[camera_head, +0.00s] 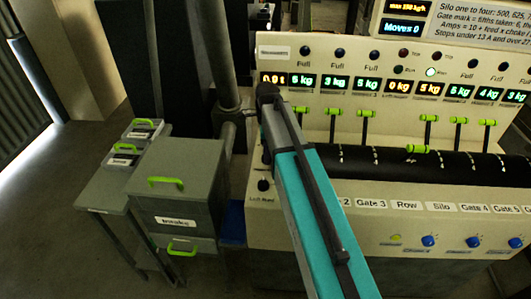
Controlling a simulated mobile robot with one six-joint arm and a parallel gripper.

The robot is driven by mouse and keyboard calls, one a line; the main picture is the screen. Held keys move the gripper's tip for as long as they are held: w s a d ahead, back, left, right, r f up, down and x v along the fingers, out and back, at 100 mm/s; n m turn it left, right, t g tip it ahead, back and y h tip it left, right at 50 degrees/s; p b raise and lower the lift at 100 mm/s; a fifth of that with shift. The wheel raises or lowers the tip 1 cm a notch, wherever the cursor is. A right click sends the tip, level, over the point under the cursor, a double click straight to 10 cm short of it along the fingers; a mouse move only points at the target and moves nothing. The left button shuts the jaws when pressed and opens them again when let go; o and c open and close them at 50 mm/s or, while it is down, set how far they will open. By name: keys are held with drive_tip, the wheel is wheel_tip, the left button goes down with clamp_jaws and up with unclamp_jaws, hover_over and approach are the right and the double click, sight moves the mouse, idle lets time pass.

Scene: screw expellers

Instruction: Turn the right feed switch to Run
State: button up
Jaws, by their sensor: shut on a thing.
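The right feed switch is not seen in the head view; it may be outside the picture or behind my arm. A small dark knob (263,185) sits at the left edge of the pale machine panel (300,230), above a label that seems to read "Left feed". Another dark knob (266,157) is just above it. My teal arm crosses the panel from the bottom centre up to a dark joint near the displays. My gripper does not show; the arm seems to hide it, so I cannot see its jaws or what they touch.
A row of kilogram displays (400,87) runs across the panel, above green-handled levers (366,114) and a dark horizontal trough (450,165). One lamp (430,71) glows. Blue buttons (428,240) line the lower right. A grey cabinet (190,200) stands left; open floor lies beyond.

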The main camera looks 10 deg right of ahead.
drive_tip(key=shift+w+a+r, duration=0.1)
drive_tip(key=shift+w, duration=0.1)
drive_tip(key=o, duration=1.1)
drive_tip(key=shift+c, duration=0.2)
drive_tip(key=shift+s, duration=0.1)
wheel_tip(320, 180, up, 14)
drive_tip(key=b, duration=0.3)
drive_tip(key=shift+f, duration=0.25)
